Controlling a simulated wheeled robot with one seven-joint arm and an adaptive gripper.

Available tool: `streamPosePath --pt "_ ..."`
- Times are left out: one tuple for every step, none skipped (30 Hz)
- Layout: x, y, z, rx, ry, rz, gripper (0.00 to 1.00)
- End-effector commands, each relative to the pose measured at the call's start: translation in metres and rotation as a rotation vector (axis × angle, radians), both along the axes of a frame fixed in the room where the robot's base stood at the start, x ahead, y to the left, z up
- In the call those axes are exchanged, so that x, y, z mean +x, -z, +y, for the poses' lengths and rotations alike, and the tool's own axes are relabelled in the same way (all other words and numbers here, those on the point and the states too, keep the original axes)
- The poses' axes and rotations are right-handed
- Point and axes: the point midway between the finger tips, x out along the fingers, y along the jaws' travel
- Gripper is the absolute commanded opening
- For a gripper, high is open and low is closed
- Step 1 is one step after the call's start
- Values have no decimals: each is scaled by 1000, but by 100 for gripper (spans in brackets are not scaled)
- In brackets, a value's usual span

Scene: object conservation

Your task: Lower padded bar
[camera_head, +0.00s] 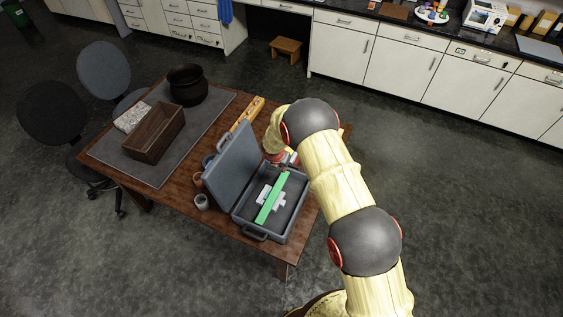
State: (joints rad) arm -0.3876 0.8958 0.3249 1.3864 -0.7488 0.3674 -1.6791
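An open grey case (298,222) stands on the wooden table, its lid (228,165) raised on the left side. A long green bar (271,198) lies slanted over or in the case's tray, with small white pieces (280,200) beside and under it. The bar is probably the padded bar; I see no padding clearly. My gripper (284,160) is at the case's far edge, close to the upper end of the bar. It is small and partly hidden by my arm, so its fingers and any contact with the bar are unclear.
A brown wooden box (157,135), a pale speckled block (132,116) and a dark pot (187,85) stand on a grey mat (205,125). A small grey cup (201,202) stands left of the case. A yellowish wooden piece (247,114) lies behind the lid.

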Motion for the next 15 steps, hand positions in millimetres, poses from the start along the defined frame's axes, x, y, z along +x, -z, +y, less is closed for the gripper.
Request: streamPosePath --pt "1 3 -1 -2 0 1 0" --pt "2 6 -2 -2 0 1 0" --pt "4 9 -3 -2 1 0 0" --pt "5 11 -3 -2 1 0 0" --pt "6 14 -4 -3 1 0 0" --pt "7 18 -4 -3 1 0 0" --pt "9 21 -5 -2 1 0 0" --pt "10 24 -5 -2 1 -1 0" --pt "11 29 -6 -3 1 0 0" --pt "13 32 -7 -3 1 0 0" --pt "14 36 -7 -2 1 -1 0" --pt "16 41 -8 -2 1 -1 0" --pt "17 45 -8 -2 1 -1 0" --pt "18 49 -9 -3 0 -1 0" --pt "20 55 -9 -3 0 -1 0"
